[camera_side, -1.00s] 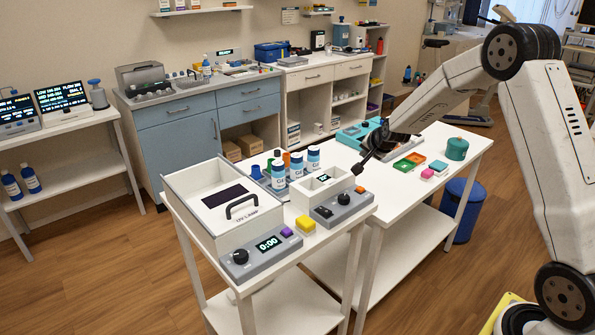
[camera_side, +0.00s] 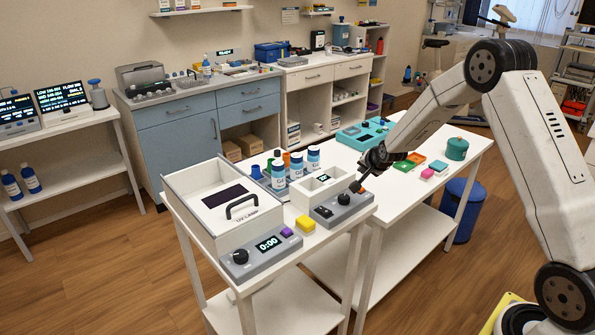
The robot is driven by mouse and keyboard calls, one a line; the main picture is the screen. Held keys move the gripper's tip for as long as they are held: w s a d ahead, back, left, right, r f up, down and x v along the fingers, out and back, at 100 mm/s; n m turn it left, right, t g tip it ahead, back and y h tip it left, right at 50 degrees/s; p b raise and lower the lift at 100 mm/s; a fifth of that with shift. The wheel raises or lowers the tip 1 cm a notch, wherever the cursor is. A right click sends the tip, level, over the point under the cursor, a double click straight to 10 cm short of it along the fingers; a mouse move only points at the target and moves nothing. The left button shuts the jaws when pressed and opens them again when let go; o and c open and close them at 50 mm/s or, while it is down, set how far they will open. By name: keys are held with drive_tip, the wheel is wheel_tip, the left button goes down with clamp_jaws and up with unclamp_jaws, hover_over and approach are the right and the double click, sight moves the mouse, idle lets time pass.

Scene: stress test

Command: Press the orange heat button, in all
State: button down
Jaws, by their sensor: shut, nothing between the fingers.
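The heater unit is a white box (camera_side: 321,185) with a grey control panel (camera_side: 350,210) in front, on the right part of the near white table. The panel carries a black knob (camera_side: 344,198) and a dark patch at its left. My gripper (camera_side: 357,186) is shut and empty, pointing down at the panel's right end, just right of the knob. The orange heat button is hidden behind the fingertips there. I cannot tell whether the tips touch it or whether it is pressed.
A UV lamp box (camera_side: 205,226) with a black handle stands left, with a timer panel (camera_side: 240,266) and purple button before it. Several bottles (camera_side: 313,160) stand behind. Coloured trays and blocks lie on the table to the right.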

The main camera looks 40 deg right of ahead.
drive_tip(key=shift+f, duration=1.75)
drive_tip(key=shift+f, duration=0.9)
idle(2.1)
drive_tip(key=shift+r, duration=0.85)
drive_tip(key=shift+r, duration=0.2)
drive_tip(key=shift+r, duration=2.3)
